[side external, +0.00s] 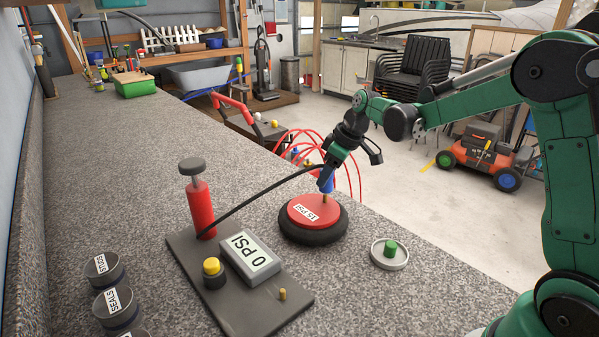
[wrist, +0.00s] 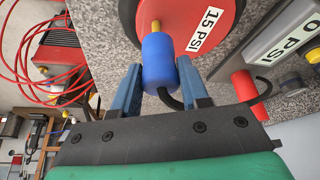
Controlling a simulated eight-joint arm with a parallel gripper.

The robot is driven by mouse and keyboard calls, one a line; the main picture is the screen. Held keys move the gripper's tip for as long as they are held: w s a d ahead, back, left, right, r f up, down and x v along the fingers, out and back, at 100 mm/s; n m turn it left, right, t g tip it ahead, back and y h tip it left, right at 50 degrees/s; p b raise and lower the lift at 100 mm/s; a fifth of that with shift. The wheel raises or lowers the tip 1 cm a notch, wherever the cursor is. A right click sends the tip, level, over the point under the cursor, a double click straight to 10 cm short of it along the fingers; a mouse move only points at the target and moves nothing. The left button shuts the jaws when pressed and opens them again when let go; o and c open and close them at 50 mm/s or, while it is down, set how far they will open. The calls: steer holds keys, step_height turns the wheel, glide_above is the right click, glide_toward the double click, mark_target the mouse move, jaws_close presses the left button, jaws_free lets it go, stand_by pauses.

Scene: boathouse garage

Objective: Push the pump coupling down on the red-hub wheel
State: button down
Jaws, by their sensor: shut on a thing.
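The red-hub wheel (side external: 312,222) lies flat on the grey counter, a black tyre around a red disc labelled 15 PSI. A thin brass valve stem (side external: 325,199) stands up from the hub. My gripper (side external: 327,178) is above the hub, shut on the blue pump coupling (side external: 328,185). In the wrist view the coupling (wrist: 159,62) sits between the two blue fingers, with the brass stem (wrist: 156,26) at its far end. The stem's tip is not visible, so I cannot tell how deep it sits. A black hose (side external: 265,195) runs from the coupling to the red pump (side external: 201,208).
The pump's dark base plate (side external: 240,318) carries a gauge reading 0 PSI (side external: 250,258) and a yellow-topped button (side external: 212,268). A small dish (side external: 390,262) with a green cap (side external: 390,247) stands right of the wheel. Labelled round tins (side external: 104,270) stand at the front left.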

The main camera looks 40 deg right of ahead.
mark_target(330, 182)
steer(key=shift+f, duration=0.1)
steer(key=shift+f, duration=1.2)
steer(key=shift+f, duration=0.25)
steer(key=shift+c, duration=1.8)
jaws_free()
